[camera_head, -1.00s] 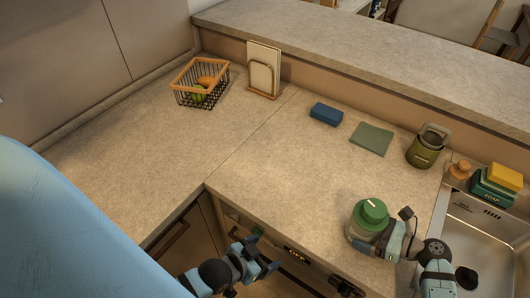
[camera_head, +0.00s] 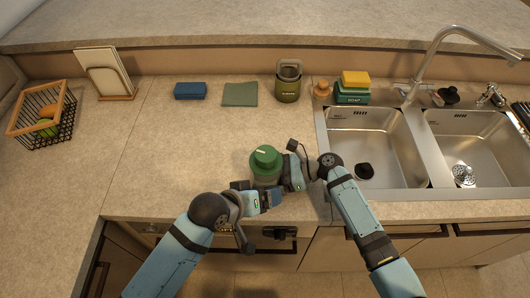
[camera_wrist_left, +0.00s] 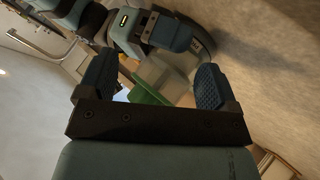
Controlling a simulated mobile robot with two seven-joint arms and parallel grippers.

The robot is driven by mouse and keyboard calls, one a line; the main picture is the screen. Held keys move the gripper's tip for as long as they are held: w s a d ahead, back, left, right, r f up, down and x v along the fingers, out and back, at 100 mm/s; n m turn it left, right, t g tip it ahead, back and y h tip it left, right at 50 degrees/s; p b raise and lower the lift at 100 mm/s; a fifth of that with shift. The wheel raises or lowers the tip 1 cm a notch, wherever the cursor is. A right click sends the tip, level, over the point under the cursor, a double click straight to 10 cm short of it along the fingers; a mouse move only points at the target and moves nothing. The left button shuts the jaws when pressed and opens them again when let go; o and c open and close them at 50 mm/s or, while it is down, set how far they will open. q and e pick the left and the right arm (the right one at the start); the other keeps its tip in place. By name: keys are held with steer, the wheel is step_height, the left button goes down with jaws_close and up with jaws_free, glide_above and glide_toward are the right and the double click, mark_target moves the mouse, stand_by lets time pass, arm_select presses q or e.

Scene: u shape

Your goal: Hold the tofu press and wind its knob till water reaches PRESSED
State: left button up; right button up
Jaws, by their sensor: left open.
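The tofu press (camera_head: 266,175) stands upright near the counter's front edge, left of the sink. It has a green knob (camera_head: 265,156) on top and a pale, clear body. My right gripper (camera_head: 287,172) is at its right side, shut on the body. My left gripper (camera_head: 262,197) is open and empty, close in front of the press. In the left wrist view the two dark fingers of my left gripper (camera_wrist_left: 153,82) stand apart, with the green knob (camera_wrist_left: 148,90) and clear body showing beyond the gap. The water level and any PRESSED mark cannot be read.
A double sink (camera_head: 372,150) with a faucet (camera_head: 440,60) lies right of the press. A green canister (camera_head: 288,82), green cloth (camera_head: 240,95), blue sponge (camera_head: 190,91) and wire basket (camera_head: 48,118) stand further back. The counter left of the press is clear.

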arm_select(q)
steer(key=w+d+r+m+g+h, duration=0.1)
steer(key=d+r+m+g+h, duration=0.2)
steer(key=d+r, duration=0.45)
step_height(320, 180, up, 8)
steer(key=r+m+g+y, duration=0.1)
steer(key=m+g+y, duration=0.4)
steer(key=y, duration=0.6)
glide_above(265, 154)
steer(key=t, duration=0.1)
steer(key=shift+m, duration=0.3)
step_height(265, 154, down, 12)
steer(key=shift+f, duration=0.1)
steer(key=shift+c, duration=0.4)
